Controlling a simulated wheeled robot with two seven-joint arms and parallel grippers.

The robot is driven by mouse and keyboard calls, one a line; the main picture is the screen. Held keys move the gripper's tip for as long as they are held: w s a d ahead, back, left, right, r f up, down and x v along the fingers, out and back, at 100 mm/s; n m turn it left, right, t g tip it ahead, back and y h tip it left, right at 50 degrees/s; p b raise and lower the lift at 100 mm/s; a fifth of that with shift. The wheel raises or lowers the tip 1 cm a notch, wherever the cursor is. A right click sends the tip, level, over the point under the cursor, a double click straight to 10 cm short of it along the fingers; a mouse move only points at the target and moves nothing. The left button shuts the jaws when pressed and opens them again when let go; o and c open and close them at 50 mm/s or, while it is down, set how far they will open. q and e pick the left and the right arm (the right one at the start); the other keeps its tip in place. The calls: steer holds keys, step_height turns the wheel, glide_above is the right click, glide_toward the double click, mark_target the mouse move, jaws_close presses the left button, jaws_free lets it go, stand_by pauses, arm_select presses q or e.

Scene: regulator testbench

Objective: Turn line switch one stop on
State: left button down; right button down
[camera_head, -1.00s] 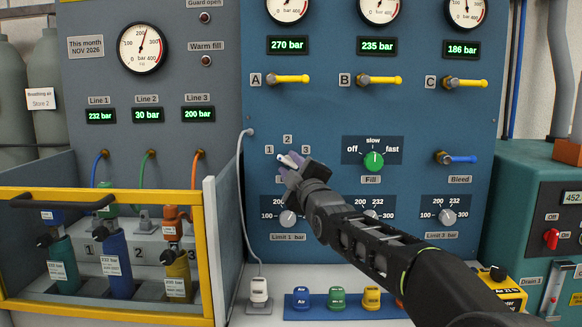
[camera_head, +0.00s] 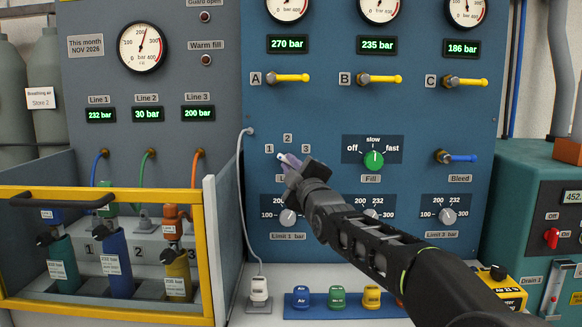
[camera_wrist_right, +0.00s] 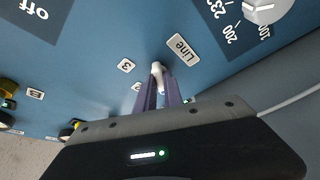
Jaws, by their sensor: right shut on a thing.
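The line switch is a small white knob (camera_head: 282,155) on the blue panel, among the labels 1 (camera_head: 269,149), 2 (camera_head: 287,138) and 3 (camera_head: 306,149). My right gripper (camera_head: 289,161) is at the knob with its purple fingers shut on it. In the right wrist view the white knob (camera_wrist_right: 157,70) shows between the fingertips (camera_wrist_right: 163,88), near the Line label (camera_wrist_right: 183,48). The fingers hide most of the knob; its white end shows at the upper left, near label 1, but I cannot tell the exact stop. My left gripper is out of view.
The green Fill knob (camera_head: 374,160) is to the right, pointing at slow. The Limit 1 knob (camera_head: 288,218) is just below my right gripper. A grey cable (camera_head: 240,190) hangs to the left. A yellow-framed guard (camera_head: 110,193) encloses several cylinders at lower left.

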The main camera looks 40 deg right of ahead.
steer(key=m+h+b, duration=0.1)
steer(key=m+h, duration=0.1)
steer(key=m, duration=0.3)
steer(key=m+g+h+b, duration=0.1)
steer(key=m+h, duration=0.1)
steer(key=m, duration=0.3)
steer(key=m+h+b, duration=0.1)
steer(key=m+h, duration=0.2)
steer(key=m, duration=0.2)
steer(key=shift+w+a+f+m+b, duration=0.3)
steer(key=shift+a+m, duration=0.05)
steer(key=shift+m, duration=0.05)
steer(key=c, duration=1.5)
jaws_free()
steer(key=shift+o, duration=0.2)
steer(key=shift+s, duration=0.15)
steer(key=v, duration=0.7)
steer(key=shift+a+f, duration=0.15)
steer(key=shift+a, duration=0.15)
